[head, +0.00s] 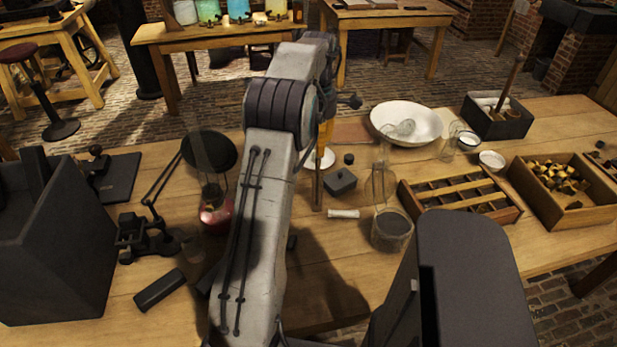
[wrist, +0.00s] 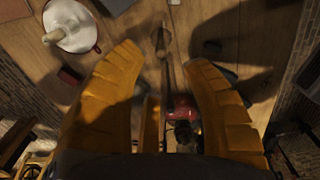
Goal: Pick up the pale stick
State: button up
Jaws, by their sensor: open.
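A short pale stick (head: 344,213) lies flat on the wooden workbench, left of a glass jar with dark contents (head: 391,231). My gripper (head: 322,140) is partly hidden behind my arm in the head view, above the bench and farther back than the stick. In the wrist view my gripper's orange fingers (wrist: 160,55) are spread wide apart. A thin brown upright piece shows between or below them; I cannot tell what it is. I cannot make out the pale stick for certain in the wrist view.
A white dish (wrist: 75,28) holding a pale object is at the wrist view's upper left. A red lamp (head: 215,212) stands left of my arm. A small dark box (head: 340,182), a slotted wooden tray (head: 412,203) and a large white basin (head: 382,112) stand around the stick.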

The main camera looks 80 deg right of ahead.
aim_at(318, 170)
jog(key=shift+s+f, duration=0.15)
jog(key=shift+f, duration=1.35)
jog(key=shift+s+f, duration=0.1)
jog(key=shift+f, duration=1.4)
jog(key=shift+c, duration=0.3)
grip_shut()
